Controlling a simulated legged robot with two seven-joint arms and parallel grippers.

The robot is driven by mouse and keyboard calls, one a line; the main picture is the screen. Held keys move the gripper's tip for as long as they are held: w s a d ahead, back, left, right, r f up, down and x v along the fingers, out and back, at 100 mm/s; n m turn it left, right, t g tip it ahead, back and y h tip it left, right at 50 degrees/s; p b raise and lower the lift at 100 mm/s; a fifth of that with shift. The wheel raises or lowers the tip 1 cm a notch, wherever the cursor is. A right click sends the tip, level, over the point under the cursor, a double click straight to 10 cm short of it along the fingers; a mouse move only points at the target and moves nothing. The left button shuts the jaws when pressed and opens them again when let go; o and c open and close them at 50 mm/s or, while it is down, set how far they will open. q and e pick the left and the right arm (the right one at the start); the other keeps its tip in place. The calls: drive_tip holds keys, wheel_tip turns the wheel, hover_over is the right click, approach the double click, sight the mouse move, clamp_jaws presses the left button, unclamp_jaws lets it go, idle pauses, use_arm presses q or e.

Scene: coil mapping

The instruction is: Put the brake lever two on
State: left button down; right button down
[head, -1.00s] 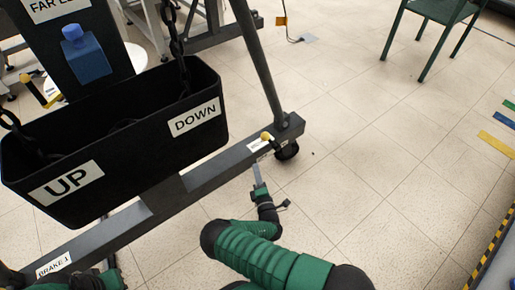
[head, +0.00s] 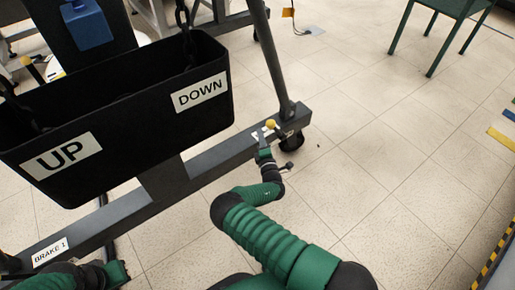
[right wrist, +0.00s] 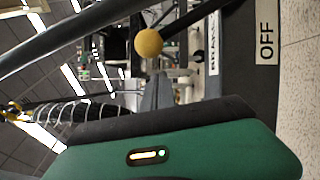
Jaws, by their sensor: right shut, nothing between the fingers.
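The brake lever two (head: 271,124) is a small lever with a yellow ball knob on the base beam, near its right end by the caster. In the right wrist view its yellow knob (right wrist: 148,43) shows just beyond the fingertips. My right gripper (head: 262,141) is shut and empty, just below and in front of the knob; whether it touches is unclear. Its grey fingers show in the right wrist view (right wrist: 157,92). My left gripper (head: 118,272) is at the lower left near the beam; its finger state is unclear.
An "OFF" label (right wrist: 266,32) and a partly hidden "BRAKE" label (right wrist: 213,44) are on the beam. The dark frame's beam (head: 225,152) carries a "BRAKE 1" label (head: 50,252) at left. A black bin (head: 130,125) marked UP and DOWN hangs above.

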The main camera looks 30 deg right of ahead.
drive_tip(key=shift+s+d+r, duration=0.1)
drive_tip(key=shift+d+r, duration=0.1)
drive_tip(key=shift+d, duration=0.65)
drive_tip(key=shift+r, duration=0.1)
drive_tip(key=w+d+r+m+g+y+p, duration=0.1)
drive_tip(key=d+m+p, duration=0.7)
drive_tip(key=d, duration=0.8)
drive_tip(key=shift+d+r+m+g+y, duration=0.25)
drive_tip(key=shift+r+m+g+y, duration=0.25)
drive_tip(key=shift+r+g+y, duration=0.65)
